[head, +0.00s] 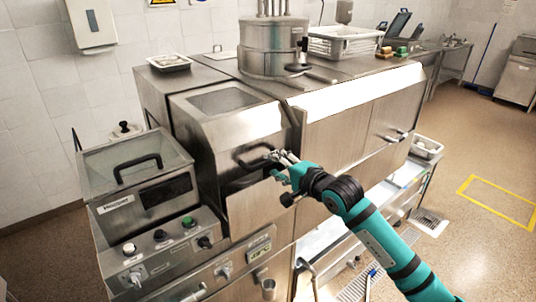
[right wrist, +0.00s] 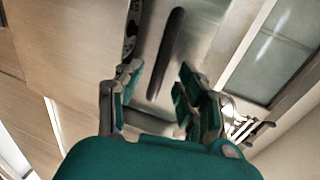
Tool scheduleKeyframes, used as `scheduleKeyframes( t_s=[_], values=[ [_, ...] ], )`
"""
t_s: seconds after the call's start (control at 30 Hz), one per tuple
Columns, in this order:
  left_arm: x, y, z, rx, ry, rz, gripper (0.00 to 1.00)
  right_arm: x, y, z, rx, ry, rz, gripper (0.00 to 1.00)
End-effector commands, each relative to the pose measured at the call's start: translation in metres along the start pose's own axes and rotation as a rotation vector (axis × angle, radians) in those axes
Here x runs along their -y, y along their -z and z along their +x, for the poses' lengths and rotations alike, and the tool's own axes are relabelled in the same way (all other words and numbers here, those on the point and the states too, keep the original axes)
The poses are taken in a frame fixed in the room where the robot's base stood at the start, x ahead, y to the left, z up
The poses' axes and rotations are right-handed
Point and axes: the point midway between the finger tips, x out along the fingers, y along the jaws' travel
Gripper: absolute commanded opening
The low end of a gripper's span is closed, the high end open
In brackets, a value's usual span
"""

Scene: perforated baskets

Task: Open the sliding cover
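The sliding cover (head: 245,126) appears to be the curved steel hood with a window on top, in the middle of the machine in the head view. Its front bears a dark bar handle (head: 244,159), partly hidden by my right gripper. My right gripper (head: 274,160) is at the right end of this handle. In the right wrist view the handle (right wrist: 168,52) runs between and beyond my open fingers (right wrist: 157,82), with gaps visible on both sides. The cover's steel face shows there too (right wrist: 205,30). My left gripper is not in view.
A smaller lidded unit (head: 132,165) with a black handle and a knob panel (head: 165,248) stands to the left. A steel pot (head: 272,50) and a perforated basket (head: 345,42) stand on top. Open floor (head: 470,150) lies to the right.

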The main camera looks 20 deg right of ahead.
Motion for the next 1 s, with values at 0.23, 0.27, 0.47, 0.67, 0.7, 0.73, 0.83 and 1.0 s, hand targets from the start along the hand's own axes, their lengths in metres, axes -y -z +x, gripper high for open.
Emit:
scheduleKeyframes(
  t_s=[0.23, 0.27, 0.47, 0.67, 0.7, 0.73, 0.83, 1.0],
  values=[
    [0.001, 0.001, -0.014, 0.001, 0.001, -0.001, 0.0, 0.001, -0.001, 0.032, 0.001, 0.0, 0.0, 0.38],
    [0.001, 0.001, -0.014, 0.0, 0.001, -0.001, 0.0, 0.001, 0.0, 0.034, 0.001, 0.0, 0.0, 0.38],
    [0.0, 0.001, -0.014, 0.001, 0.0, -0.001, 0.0, 0.0, -0.001, 0.038, 0.001, 0.0, 0.0, 0.38],
    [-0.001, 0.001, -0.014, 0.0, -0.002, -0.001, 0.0, -0.001, -0.001, 0.038, 0.001, 0.0, 0.0, 0.33],
    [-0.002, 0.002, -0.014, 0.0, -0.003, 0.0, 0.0, -0.001, -0.001, 0.038, 0.001, 0.0, 0.0, 0.28],
    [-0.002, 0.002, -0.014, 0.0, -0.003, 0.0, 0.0, -0.001, -0.001, 0.038, 0.001, 0.0, 0.0, 0.24],
    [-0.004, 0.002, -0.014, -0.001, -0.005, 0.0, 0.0, -0.001, -0.001, 0.038, 0.001, 0.0, 0.0, 0.11],
    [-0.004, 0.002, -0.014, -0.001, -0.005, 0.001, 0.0, -0.001, 0.0, 0.038, 0.001, -0.001, 0.0, 0.0]
  ],
)
